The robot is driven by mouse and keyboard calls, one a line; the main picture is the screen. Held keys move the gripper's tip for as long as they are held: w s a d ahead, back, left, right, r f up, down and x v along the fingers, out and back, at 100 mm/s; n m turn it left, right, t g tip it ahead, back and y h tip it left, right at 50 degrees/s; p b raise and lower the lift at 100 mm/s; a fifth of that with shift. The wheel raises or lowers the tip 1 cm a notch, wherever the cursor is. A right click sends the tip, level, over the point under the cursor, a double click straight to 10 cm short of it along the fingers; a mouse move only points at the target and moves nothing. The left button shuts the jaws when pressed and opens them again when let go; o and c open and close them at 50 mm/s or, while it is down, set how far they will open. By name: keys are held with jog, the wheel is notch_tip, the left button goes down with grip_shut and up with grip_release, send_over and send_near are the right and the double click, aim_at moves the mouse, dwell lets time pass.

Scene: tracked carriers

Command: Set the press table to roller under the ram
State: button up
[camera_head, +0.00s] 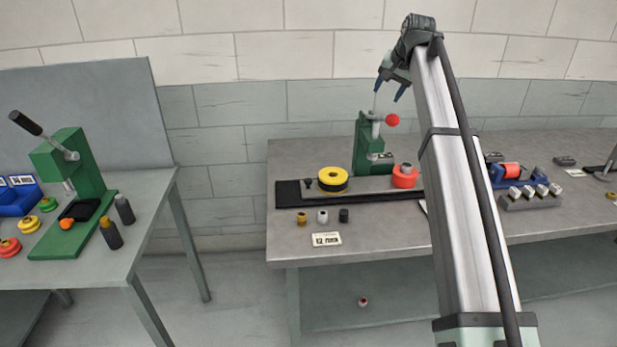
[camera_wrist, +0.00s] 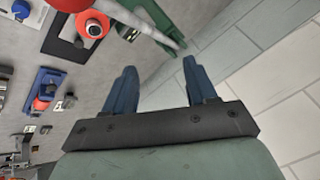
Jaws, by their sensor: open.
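The green press (camera_head: 366,150) stands at the back of the right table, with a red ball knob (camera_head: 392,120) on its lever. In front of it, a grey sliding table (camera_head: 362,186) lies on a black rail (camera_head: 288,195). A yellow-and-black disc (camera_head: 333,179) sits at its left, and a red-orange ring with a grey cylinder (camera_head: 405,176) at its right; the latter also shows in the wrist view (camera_wrist: 93,26). The ram appears between these two pieces. My gripper (camera_head: 389,86) is open and empty, above the press and apart from it. Its two blue fingers show in the wrist view (camera_wrist: 160,66).
Brass, white and black small pieces (camera_head: 323,216) and a label card (camera_head: 326,239) lie in front of the rail. A blue fixture (camera_head: 495,171) and a grey block with several pieces (camera_head: 530,196) stand right. Another green press (camera_head: 75,165) stands on the left table.

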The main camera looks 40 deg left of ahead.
jog(key=s+a+f+g+h, duration=0.2)
jog(key=s+a+f, duration=0.4)
jog(key=a+f, duration=0.3)
jog(key=m+g+h, duration=0.2)
jog(key=h, duration=0.1)
send_over(308, 180)
notch_tip(308, 180, down, 9)
notch_tip(308, 180, down, 13)
jog(key=shift+r, duration=0.15)
jog(key=shift+c, duration=0.4)
grip_shut()
